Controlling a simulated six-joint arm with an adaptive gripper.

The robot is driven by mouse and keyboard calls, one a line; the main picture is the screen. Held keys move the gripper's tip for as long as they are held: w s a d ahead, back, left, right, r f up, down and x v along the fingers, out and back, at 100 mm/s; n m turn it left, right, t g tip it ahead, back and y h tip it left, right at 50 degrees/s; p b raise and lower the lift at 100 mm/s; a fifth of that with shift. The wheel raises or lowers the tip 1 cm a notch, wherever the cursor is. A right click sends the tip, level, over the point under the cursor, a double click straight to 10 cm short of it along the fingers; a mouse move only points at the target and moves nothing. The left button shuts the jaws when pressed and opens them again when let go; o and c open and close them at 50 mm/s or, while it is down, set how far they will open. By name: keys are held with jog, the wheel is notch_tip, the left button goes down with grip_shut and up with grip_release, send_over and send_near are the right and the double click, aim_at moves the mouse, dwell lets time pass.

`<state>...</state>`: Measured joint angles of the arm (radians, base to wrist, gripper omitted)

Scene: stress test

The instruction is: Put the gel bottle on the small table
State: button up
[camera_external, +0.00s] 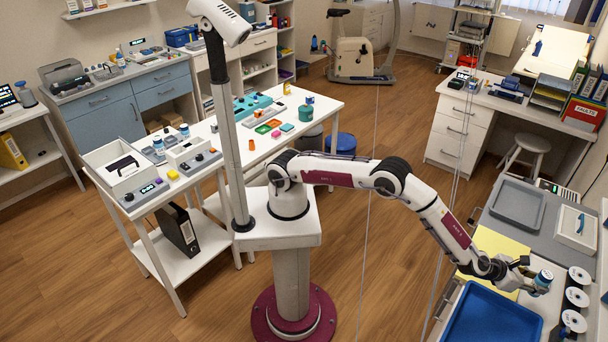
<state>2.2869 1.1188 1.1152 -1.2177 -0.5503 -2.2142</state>
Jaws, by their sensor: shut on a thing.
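My gripper (534,279) is at the lower right, at the end of my outstretched arm. It is shut on a small white bottle with a blue band (544,280), which I take to be the gel bottle. The fingers hide part of it. It is over the right-hand counter, between a blue tray and several white discs; I cannot tell whether it touches the surface. A small white table (172,186) stands at the left, far from my gripper. It bears a white box, small devices and small bottles. I cannot tell for certain whether it is the small table.
The blue tray (492,318), a yellow sheet (497,247) and a grey tray (518,204) lie on the right counter. White discs (577,298) line its right side. A longer white table (325,103) at centre holds coloured trays and pots. Open wooden floor (392,255) lies between.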

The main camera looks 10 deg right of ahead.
jog(key=shift+f, duration=0.9)
jog(key=shift+f, duration=0.1)
jog(key=shift+f, duration=1.75)
jog(key=shift+f, duration=0.1)
jog(key=o, duration=1.3)
jog(key=shift+c, duration=0.2)
jog(key=shift+a, duration=0.15)
